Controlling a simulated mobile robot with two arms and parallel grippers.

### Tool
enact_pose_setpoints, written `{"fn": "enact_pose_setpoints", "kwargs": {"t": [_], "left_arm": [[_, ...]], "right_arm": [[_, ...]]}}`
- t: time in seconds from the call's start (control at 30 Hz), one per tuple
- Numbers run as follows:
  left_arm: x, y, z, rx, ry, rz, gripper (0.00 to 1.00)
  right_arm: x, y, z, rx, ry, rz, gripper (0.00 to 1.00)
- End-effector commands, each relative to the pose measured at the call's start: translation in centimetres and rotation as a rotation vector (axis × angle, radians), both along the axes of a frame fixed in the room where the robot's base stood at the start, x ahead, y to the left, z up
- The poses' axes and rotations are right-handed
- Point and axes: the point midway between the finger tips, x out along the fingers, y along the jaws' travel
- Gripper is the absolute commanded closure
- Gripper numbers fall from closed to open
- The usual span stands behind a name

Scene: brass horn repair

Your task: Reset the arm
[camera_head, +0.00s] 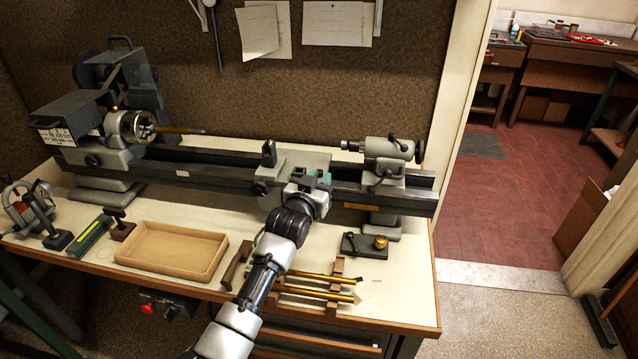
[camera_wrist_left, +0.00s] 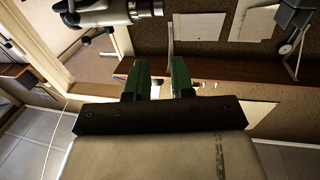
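My left arm reaches up from the bottom middle of the head view. Its gripper (camera_head: 318,178) is over the lathe bed, in front of the carriage and left of the tailstock (camera_head: 388,150). In the left wrist view the two green fingers of the left gripper (camera_wrist_left: 158,78) stand apart with a gap, and nothing is held between them. The lathe (camera_head: 180,158) has a thin rod with a brass-coloured part (camera_head: 178,130) in its chuck. Whether the gripper touches the lathe cannot be told. My right gripper is in neither view.
On the bench (camera_head: 400,290) in front of the lathe are an empty tan tray (camera_head: 170,250), brass rods on a wooden rack (camera_head: 318,292) beside my forearm, and a dark block with a brass knob (camera_head: 365,244). Clamps and small tools lie at the left. A doorway opens on the right.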

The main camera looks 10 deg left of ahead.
Motion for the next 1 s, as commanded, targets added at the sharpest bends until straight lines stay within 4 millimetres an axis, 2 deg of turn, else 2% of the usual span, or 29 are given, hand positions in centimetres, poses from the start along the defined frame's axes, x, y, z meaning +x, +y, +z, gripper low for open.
{"fn": "enact_pose_setpoints", "kwargs": {"t": [0.3,0.37,0.47,0.57,0.67,0.7,0.8,0.9,1.0], "left_arm": [[-0.2,0.1,-0.3,0.001,0.008,0.001,0.77],[-0.8,0.3,-1.1,0.005,0.032,0.004,0.77],[-3.5,1.1,-4.0,0.02,0.129,0.015,0.77],[-8.4,2.4,-8.2,0.049,0.289,0.031,0.77],[-15.0,4.0,-11.9,0.087,0.477,0.047,0.77],[-17.8,4.7,-13.0,0.103,0.552,0.052,0.77],[-24.2,6.0,-14.9,0.14,0.718,0.062,0.77],[-29.1,7.0,-15.6,0.168,0.841,0.068,0.77],[-32.9,7.6,-15.7,0.19,0.935,0.071,0.77]], "right_arm": [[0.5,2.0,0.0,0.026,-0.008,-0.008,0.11],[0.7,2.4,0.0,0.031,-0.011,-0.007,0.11],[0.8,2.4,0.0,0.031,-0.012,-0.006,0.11],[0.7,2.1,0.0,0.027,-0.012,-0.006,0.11],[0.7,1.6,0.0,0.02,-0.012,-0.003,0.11],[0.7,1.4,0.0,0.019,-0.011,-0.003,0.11],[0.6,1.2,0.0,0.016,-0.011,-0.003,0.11],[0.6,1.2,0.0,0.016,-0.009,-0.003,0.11],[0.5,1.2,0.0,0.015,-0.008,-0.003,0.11]]}}
